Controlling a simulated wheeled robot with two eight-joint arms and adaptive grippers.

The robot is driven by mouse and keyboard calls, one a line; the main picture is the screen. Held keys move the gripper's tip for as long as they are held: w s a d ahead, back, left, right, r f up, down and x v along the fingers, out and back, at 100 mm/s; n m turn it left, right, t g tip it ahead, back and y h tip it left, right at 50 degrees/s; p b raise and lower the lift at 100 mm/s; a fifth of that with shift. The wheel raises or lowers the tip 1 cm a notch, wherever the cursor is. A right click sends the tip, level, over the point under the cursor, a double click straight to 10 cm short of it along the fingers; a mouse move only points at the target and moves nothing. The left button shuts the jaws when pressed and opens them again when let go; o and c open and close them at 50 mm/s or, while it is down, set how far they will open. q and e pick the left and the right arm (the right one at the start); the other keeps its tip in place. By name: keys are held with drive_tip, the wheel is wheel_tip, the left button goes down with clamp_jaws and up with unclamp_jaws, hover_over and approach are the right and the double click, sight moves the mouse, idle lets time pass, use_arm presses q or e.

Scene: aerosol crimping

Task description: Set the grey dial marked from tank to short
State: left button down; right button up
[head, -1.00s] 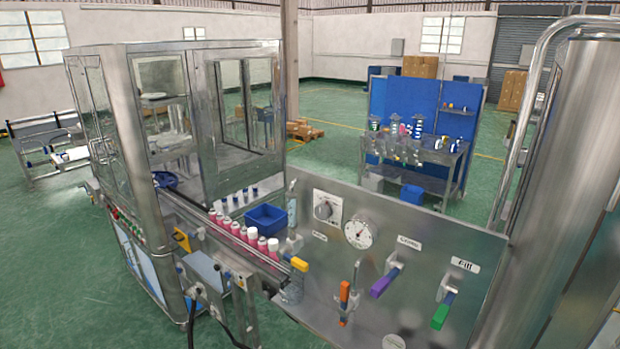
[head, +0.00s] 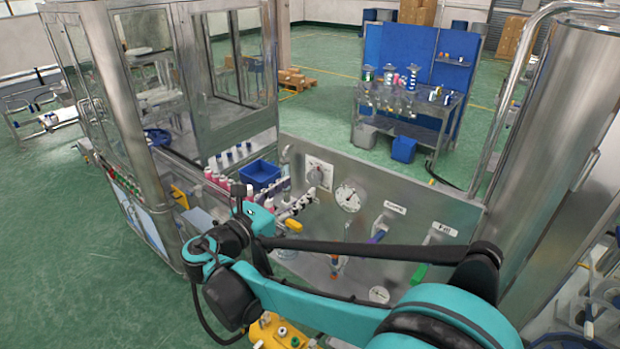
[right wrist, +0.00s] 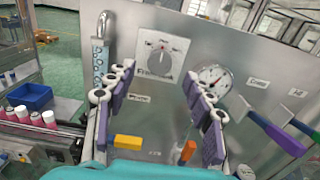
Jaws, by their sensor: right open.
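The grey dial (head: 315,177) sits on a white plate on the upright steel panel. In the right wrist view the dial (right wrist: 162,57) is ahead, between the fingers, above a label that reads like "From tank". Its small position markings are too small to read. My right gripper (head: 303,203) is in front of the panel, just below and left of the dial in the head view. In the right wrist view its purple-padded fingers (right wrist: 160,78) are spread with nothing between them, apart from the dial. My left gripper is not in view.
A round gauge (head: 349,197) is right of the dial. Purple (right wrist: 276,133), orange (right wrist: 188,151) and yellow (right wrist: 128,142) valve handles stick out from the panel. A blue bin (head: 260,174) and pink bottles (right wrist: 22,115) stand to the left.

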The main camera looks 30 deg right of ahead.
sight(312, 178)
drive_tip(key=p+x, duration=0.1)
drive_tip(key=x, duration=0.5)
drive_tip(key=c, duration=1.2)
